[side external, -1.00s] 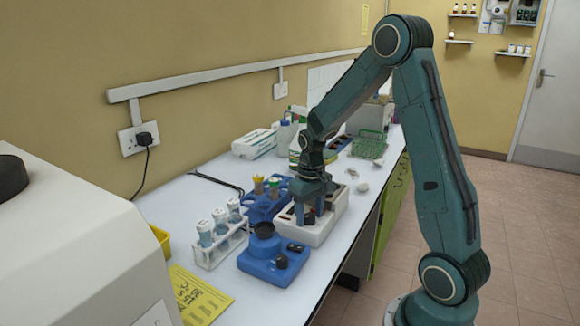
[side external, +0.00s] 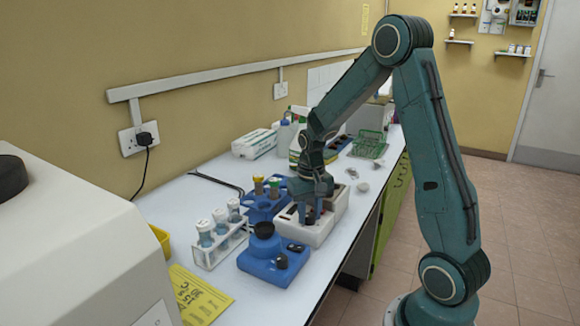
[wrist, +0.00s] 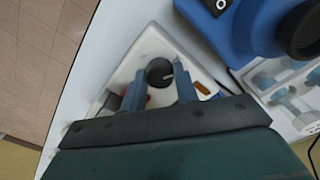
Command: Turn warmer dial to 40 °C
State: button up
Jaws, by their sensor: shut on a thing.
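The warmer is a white box (side external: 322,232) on the bench, below my gripper (side external: 308,220) in the side view. Its dial is a round black knob with a pale pointer line (wrist: 160,72), seen in the wrist view. In that view my gripper (wrist: 162,76) points down at the white top with one finger on each side of the dial, shut on it.
A blue device with a black cup-like top (side external: 274,262) stands close in front of the warmer. A blue rack of tubes (side external: 262,208) and a white rack of bottles (side external: 222,248) are to the left. The bench's front edge (side external: 345,262) runs close by on the right.

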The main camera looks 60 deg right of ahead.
aim_at(309, 215)
jog(key=m, duration=0.7)
dwell(0.5)
jog(key=o, duration=1)
jog(key=shift+r, duration=0.1)
notch_tip(309, 215, up, 14)
jog(key=shift+f, duration=0.15)
dwell(0.4)
